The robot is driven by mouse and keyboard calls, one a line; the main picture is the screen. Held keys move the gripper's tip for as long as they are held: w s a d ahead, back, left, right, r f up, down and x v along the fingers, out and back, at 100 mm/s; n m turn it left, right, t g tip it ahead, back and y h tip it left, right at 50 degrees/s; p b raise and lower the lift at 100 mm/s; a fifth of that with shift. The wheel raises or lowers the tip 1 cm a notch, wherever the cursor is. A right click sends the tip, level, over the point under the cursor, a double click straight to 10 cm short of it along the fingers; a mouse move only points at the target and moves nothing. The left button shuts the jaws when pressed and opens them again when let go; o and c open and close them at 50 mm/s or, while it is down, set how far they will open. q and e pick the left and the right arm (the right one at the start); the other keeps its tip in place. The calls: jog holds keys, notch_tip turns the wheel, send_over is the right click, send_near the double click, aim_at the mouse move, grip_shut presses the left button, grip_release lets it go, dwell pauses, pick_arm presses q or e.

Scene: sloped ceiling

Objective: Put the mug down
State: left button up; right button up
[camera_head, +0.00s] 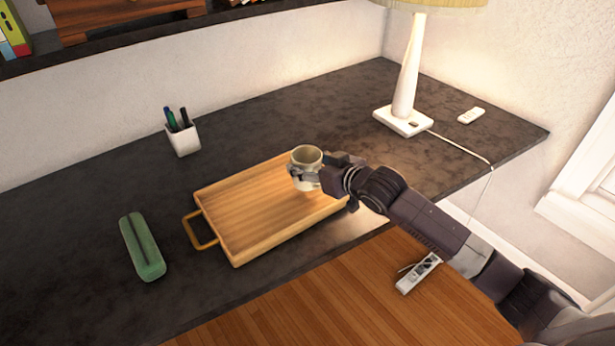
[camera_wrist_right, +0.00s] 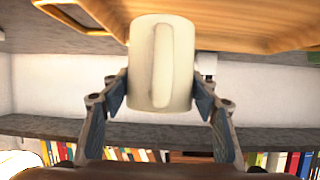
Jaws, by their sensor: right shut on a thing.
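A pale cream mug (camera_head: 306,157) is held over the right part of a wooden tray (camera_head: 240,209) on the dark desk. My right gripper (camera_head: 309,178) is shut on the mug, its fingers on either side of the body. In the right wrist view, which appears upside down, the mug (camera_wrist_right: 147,88) sits between the two fingertips with its handle towards the camera. Its base is close to the tray; I cannot tell whether they touch. The gripper partly hides the mug's lower part in the head view. My left gripper is not in view.
A white pen cup (camera_head: 183,141) stands behind the tray, and a green case (camera_head: 142,247) lies to its left. A white lamp (camera_head: 405,85) and a small white remote (camera_head: 471,115) are at the back right. The tray's left part is clear.

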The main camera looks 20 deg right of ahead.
jog(key=shift+f, duration=2.2)
jog(key=shift+f, duration=0.15)
jog(key=o, duration=1.4)
jog(key=shift+f, duration=0.1)
jog(key=shift+s+r, duration=0.1)
jog(key=shift+r, duration=0.1)
jog(key=v, duration=1.2)
jog(key=shift+b, duration=0.3)
